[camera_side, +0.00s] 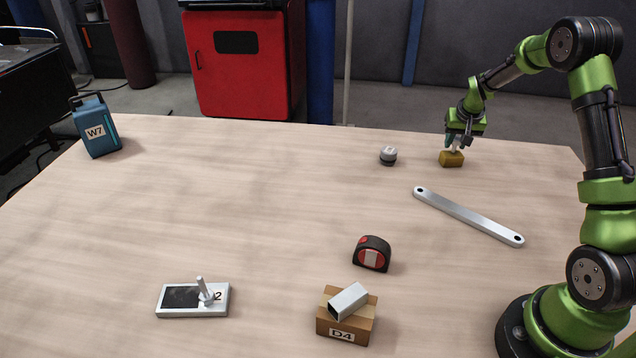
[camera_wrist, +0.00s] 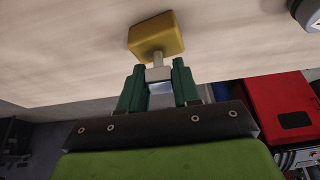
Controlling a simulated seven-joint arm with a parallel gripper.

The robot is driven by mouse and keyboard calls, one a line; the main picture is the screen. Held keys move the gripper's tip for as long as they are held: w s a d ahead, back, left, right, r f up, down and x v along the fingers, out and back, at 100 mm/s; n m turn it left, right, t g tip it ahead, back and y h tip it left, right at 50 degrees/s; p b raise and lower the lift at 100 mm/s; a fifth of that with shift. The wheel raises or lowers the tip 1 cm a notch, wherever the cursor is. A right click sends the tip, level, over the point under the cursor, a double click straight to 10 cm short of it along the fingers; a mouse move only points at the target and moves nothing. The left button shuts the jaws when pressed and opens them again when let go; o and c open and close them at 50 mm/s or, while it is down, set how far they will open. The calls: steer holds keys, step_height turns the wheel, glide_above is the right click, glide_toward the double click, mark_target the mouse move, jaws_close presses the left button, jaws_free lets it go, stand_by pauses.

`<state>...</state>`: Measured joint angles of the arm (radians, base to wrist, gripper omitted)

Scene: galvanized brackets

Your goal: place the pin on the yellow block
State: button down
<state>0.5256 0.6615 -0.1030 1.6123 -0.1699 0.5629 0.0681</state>
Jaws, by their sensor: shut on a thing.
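The yellow block (camera_side: 451,159) sits on the table near its far right edge, and shows at the top of the wrist view (camera_wrist: 155,35). My gripper (camera_side: 456,144) is just above the block. In the wrist view its green fingers (camera_wrist: 158,76) are shut on a light grey pin (camera_wrist: 157,60). The pin's thin shank points at the block and its end meets the block in the picture. I cannot tell whether it bears on the block or hovers just over it.
A grey bolt-like piece (camera_side: 204,288) stands on a white device (camera_side: 180,312) at front left. A round grey knob (camera_side: 388,155) is left of the block. A long metal bar (camera_side: 468,216), a tape measure (camera_side: 371,253) and a D4 box (camera_side: 345,328) with a metal tube (camera_side: 348,300) lie nearer. The left-centre table is clear.

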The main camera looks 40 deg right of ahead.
steer(key=shift+f, duration=0.2)
steer(key=c, duration=0.8)
jaws_free()
steer(key=v, duration=1.2)
steer(key=s+a+r+n+t+y, duration=0.15)
steer(key=a+r, duration=0.25)
steer(key=a, duration=0.4)
steer(key=s+a+r+n+t+y, duration=0.1)
steer(key=s+a+r, duration=0.25)
steer(key=a, duration=0.55)
steer(key=s+a+r+n+t+y, duration=0.1)
steer(key=s+a+n+y, duration=0.1)
steer(key=s+a, duration=1)
steer(key=a, duration=0.2)
steer(key=shift+a+y, duration=0.35)
steer(key=shift+a, duration=0.05)
steer(key=shift+r+n+t, duration=0.1)
steer(key=shift+n+t, duration=0.15)
